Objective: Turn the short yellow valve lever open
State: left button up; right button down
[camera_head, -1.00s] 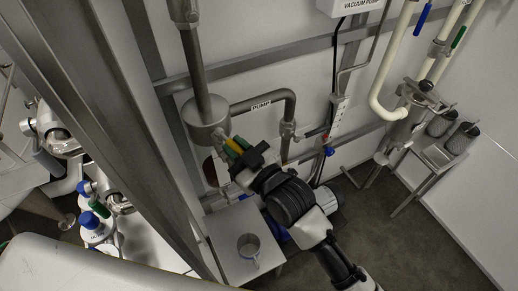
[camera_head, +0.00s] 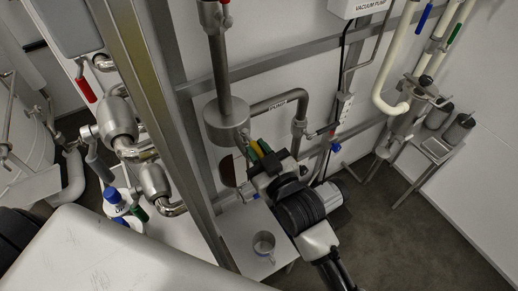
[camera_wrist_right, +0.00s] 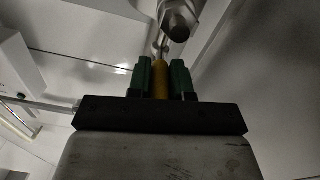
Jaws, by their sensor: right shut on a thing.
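The short yellow valve lever (camera_wrist_right: 160,80) stands between the two green fingers of my right gripper (camera_wrist_right: 167,80) in the right wrist view. The fingers are shut on it, one on each side. A metal valve fitting (camera_wrist_right: 178,22) shows just beyond the lever. In the head view my right gripper (camera_head: 258,152) is below the grey cylindrical vessel (camera_head: 227,120), and a little yellow (camera_head: 255,146) shows between its green fingers. The lever's joint is mostly hidden there. My left gripper is not in view.
A steel frame post (camera_head: 150,110) stands left of my right arm. A metal cup (camera_head: 263,243) sits on a white table (camera_head: 236,225) below the gripper. Pump piping (camera_head: 275,103) runs behind it. Open floor (camera_head: 400,230) lies at right.

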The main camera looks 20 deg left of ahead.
jog(key=c, duration=1.2)
grip_release()
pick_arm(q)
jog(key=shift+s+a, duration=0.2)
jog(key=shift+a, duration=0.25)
pick_arm(e)
jog(key=shift+o, duration=0.8)
pick_arm(q)
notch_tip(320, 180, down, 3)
jog(key=b, duration=0.3)
pick_arm(e)
jog(key=v, duration=1)
jog(key=shift+s+d, duration=0.25)
jog(key=shift+s, duration=0.05)
